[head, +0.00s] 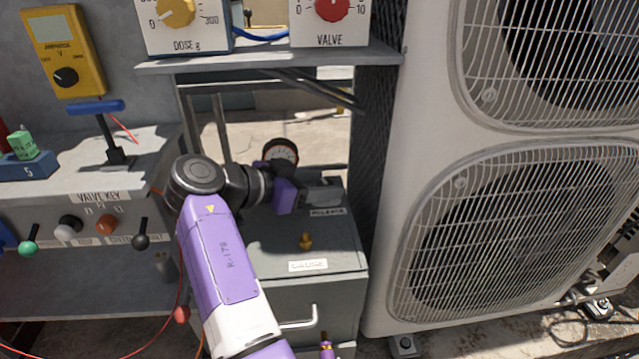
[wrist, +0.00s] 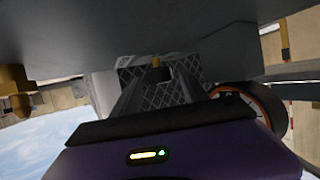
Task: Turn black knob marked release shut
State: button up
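In the head view my gripper (head: 322,194) reaches over the back of the grey cabinet top, just behind the RELEASE label (head: 327,212). The knob itself is hidden there by my gripper. In the wrist view, which looks upside down, a small dark knob (wrist: 159,74) on a short brass-coloured stem sits between the tips of my gripper (wrist: 160,82). The two fingers stand apart, one on each side of it. I cannot tell whether they touch it.
A round gauge (head: 281,153) stands close behind my wrist. A brass knob (head: 306,241) rises from the cabinet (head: 340,262) near the GAUGE label. A shelf (head: 270,58) hangs above, and a large condenser (head: 425,180) closes off the right side.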

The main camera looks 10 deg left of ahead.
jog(key=p+v, duration=0.2)
jog(key=v, duration=0.5)
jog(key=shift+s+a+r, duration=0.15)
jog(key=shift+s+a, duration=0.1)
jog(key=shift+s, duration=0.05)
